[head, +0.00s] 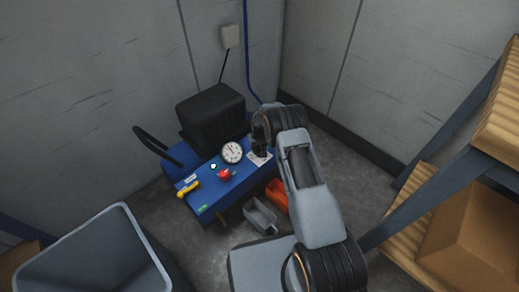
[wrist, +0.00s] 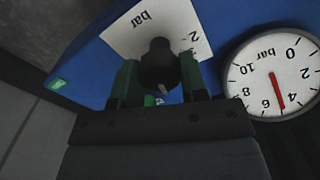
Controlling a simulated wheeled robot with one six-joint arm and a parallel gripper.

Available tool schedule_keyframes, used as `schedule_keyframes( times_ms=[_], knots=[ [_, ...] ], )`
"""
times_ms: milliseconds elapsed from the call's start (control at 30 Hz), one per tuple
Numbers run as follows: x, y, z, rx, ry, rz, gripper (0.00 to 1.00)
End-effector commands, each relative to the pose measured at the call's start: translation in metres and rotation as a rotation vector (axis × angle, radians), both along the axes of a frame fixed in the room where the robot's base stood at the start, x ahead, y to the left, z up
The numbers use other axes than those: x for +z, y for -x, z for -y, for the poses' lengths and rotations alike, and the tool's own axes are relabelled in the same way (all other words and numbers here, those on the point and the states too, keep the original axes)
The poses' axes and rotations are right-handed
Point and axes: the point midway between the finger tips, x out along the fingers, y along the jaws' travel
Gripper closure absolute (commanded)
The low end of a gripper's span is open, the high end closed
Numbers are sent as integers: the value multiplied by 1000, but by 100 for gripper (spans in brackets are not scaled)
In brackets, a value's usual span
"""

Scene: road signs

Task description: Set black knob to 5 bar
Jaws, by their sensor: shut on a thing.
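The black knob (wrist: 158,62) sits on a white card (wrist: 184,22) marked "bar" on the blue panel, in the wrist view. My gripper (wrist: 159,82) is shut on the knob, one green-sided finger on each side. A small light mark shows low on the knob; the card's scale is mostly covered. The round gauge (wrist: 275,72) appears upside down at right, its red needle between 4 and 6, near 5. In the head view the gauge (head: 232,152) stands left of my gripper (head: 260,149), which hides the knob over the card (head: 261,158).
The blue machine (head: 205,207) carries a red knob (head: 224,175), a yellow handle (head: 188,188) and a black block (head: 211,112). A grey bin (head: 260,215) and an orange bin (head: 277,194) lie in front. A large grey container (head: 128,218) stands at left, wooden shelving (head: 405,205) at right.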

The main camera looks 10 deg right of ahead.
Motion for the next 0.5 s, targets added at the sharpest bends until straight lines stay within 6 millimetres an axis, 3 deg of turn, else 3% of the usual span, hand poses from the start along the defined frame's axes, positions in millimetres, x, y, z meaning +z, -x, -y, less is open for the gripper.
schedule_keyframes(
  times_ms=[167, 200, 433, 500],
  knots=[
    [0, 0, 0, 1, 0, 1, 84],
    [0, 0, 0, 1, 0, 1, 58],
    [0, 0, 0, 1, 0, 1, 36],
    [0, 0, 0, 1, 0, 1, 35]
  ],
)
